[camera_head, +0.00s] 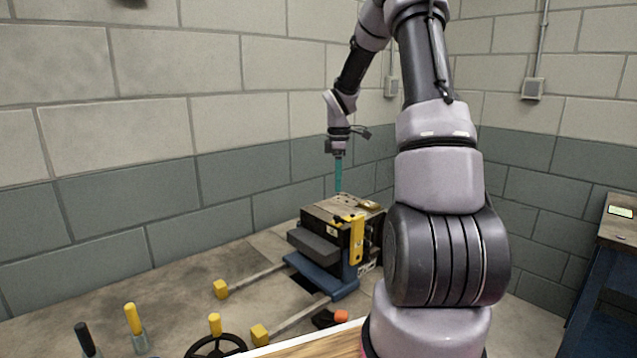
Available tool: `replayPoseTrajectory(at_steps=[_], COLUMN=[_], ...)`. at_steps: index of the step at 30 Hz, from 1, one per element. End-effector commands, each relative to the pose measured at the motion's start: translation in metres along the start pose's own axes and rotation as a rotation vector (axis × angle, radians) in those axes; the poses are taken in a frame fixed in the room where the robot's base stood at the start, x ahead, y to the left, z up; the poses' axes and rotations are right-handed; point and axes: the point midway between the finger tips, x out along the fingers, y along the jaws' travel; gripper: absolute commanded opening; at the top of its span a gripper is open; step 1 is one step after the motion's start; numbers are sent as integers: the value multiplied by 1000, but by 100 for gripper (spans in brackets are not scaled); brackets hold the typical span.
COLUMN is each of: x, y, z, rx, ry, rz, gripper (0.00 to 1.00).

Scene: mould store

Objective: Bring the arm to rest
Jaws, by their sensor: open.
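My arm rises at the right of centre, bends over at the top of the view and hangs down towards the back. My gripper (338,188) points straight down, its teal fingers seen nearly edge-on. The jaws are open and I see nothing held in them. The fingertips appear just above or behind the top of a dark mould block (325,212); the exact gap cannot be told. A yellow bar (356,240) is on the block's near side, and a small brass-coloured piece (369,204) lies on its top.
The block sits on a blue base (345,286) with two rails ending in yellow blocks (221,289). A black handwheel (216,345) and levers (135,328) stand at the lower left. A blue bench (608,280) is at the right edge. Block walls (120,140) enclose the corner.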

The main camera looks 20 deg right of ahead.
Motion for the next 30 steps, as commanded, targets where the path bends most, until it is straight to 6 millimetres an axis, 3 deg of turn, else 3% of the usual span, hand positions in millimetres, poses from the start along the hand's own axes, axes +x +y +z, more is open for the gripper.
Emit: replayPoseTrajectory(at_steps=[6, 11, 15, 21, 30], x=[-7, -46, -94, -150, -202], y=[-4, -26, -64, -125, -223], z=[-2, -10, -19, -26, -25], rx=[20, 149, 345, 637, 1063], ry=[0, 10, 48, 153, 404], rz=[9, 65, 133, 207, 226], gripper=[60, 60, 60, 60, 60])
